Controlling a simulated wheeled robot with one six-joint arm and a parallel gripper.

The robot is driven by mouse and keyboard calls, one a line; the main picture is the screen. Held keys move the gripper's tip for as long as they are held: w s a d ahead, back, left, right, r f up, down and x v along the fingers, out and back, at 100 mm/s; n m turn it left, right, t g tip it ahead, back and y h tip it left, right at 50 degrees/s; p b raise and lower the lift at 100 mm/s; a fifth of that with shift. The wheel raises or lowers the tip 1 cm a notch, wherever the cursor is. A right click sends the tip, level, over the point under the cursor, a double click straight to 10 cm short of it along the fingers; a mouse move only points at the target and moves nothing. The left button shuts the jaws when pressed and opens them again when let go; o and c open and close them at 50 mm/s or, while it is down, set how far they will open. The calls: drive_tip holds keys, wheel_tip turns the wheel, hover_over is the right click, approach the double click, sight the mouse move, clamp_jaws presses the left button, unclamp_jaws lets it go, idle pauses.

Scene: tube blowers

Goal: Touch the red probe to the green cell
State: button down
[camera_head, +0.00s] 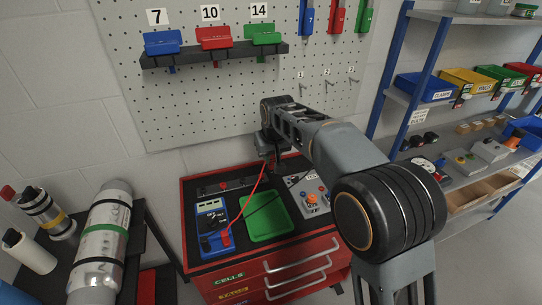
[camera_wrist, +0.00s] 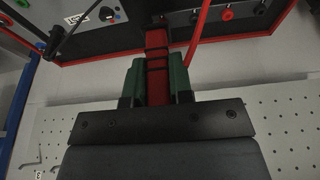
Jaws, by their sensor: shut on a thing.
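My gripper (camera_wrist: 156,82) is shut on the red probe (camera_wrist: 157,60), which lies between its two dark green fingers in the wrist view. The probe's tip is not clear to see. In the head view my gripper (camera_head: 270,157) hangs over the back of the red cabinet's top. A red lead (camera_head: 254,193) runs from the probe area to the blue multimeter (camera_head: 212,226).
A green tray (camera_head: 265,234) lies beside the multimeter. A box with an orange knob (camera_head: 312,198) stands at the right of the cabinet top. The pegboard (camera_head: 190,105) rises behind the cabinet.

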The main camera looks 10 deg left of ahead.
drive_tip(key=shift+r+p, duration=1.2)
drive_tip(key=shift+r, duration=0.35)
